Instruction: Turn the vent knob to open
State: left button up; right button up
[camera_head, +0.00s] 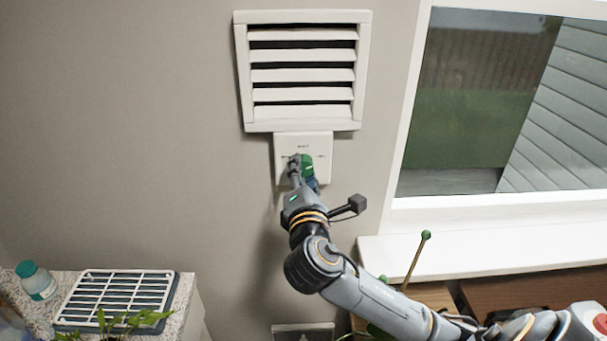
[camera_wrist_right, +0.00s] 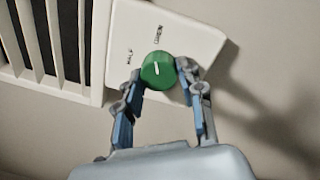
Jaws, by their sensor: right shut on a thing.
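The green vent knob (camera_wrist_right: 158,70) sits on a white control plate (camera_wrist_right: 185,35) on the wall, with a pale pointer line on its face. In the head view the knob (camera_head: 307,165) shows partly behind my right gripper (camera_head: 303,172). The plate (camera_head: 318,145) is just below a white louvred vent (camera_head: 302,77), whose slats show dark gaps between them. In the wrist view my right gripper (camera_wrist_right: 163,88) has one finger on each side of the knob and is shut on it. Small marks on the plate are too blurred to read. My left gripper is not in view.
A window (camera_head: 490,110) with a white sill (camera_head: 480,250) is to the right. At the lower left a speckled counter (camera_head: 188,300) holds a white slatted tray (camera_head: 115,296), a bottle with a teal cap (camera_head: 37,281) and green leaves. A green-tipped stake (camera_head: 415,262) stands near my right arm.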

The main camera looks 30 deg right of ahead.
jog(key=shift+m, duration=0.6)
jog(key=o, duration=1.2)
jog(key=shift+s+a, duration=0.15)
jog(key=shift+s, duration=0.05)
jog(key=v, duration=0.7)
